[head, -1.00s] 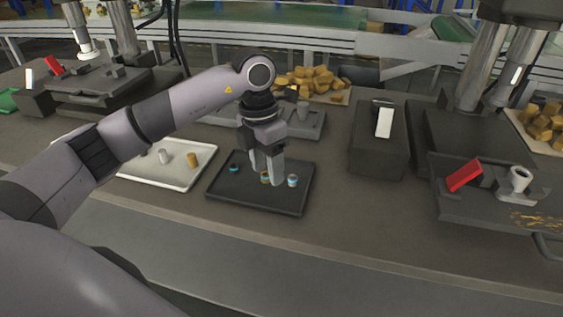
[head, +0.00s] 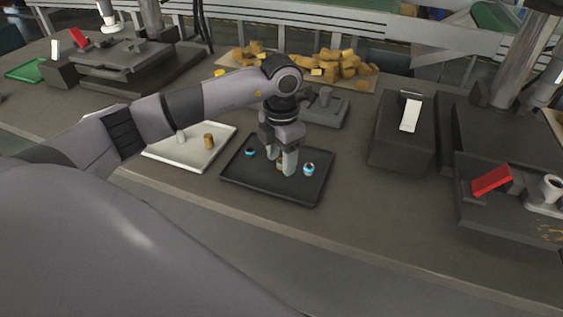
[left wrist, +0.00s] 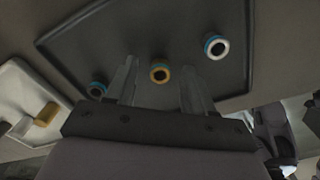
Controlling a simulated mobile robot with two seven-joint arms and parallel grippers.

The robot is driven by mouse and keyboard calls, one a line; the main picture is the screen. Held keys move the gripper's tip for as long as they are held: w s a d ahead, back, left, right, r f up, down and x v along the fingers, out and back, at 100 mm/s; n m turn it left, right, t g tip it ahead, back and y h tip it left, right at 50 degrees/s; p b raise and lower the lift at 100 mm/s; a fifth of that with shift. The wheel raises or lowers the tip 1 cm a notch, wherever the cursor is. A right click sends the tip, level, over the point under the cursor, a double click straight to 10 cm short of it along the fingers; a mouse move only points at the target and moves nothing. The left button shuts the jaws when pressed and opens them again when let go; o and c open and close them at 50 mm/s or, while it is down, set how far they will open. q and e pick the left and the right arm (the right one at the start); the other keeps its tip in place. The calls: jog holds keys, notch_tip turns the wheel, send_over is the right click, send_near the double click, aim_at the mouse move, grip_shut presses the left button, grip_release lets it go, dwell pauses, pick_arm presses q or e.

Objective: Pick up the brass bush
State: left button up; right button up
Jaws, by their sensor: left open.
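The brass bush, a short ring with a blue band, stands upright on the dark tray (head: 237,178). In the left wrist view the brass bush (left wrist: 160,73) shows its brass rim between the fingers. My left gripper (head: 281,160) points down over the tray, open, with its fingers on either side of the brass bush; I cannot tell whether they touch it. The near finger partly hides the bush in the head view. A dark-topped bush (head: 250,152) and a pale bush (head: 308,169), both blue-banded, stand on the same tray. My right gripper is out of view.
A white tray (head: 165,154) to the left holds a pale piece and a brass-coloured piece (head: 209,141). Behind are a grey fixture (head: 325,108) and a heap of yellowish blocks (head: 345,66). A dark box (head: 400,140) stands to the right.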

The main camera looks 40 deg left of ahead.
pick_arm(q)
grip_shut()
jog(key=shift+r, duration=0.2)
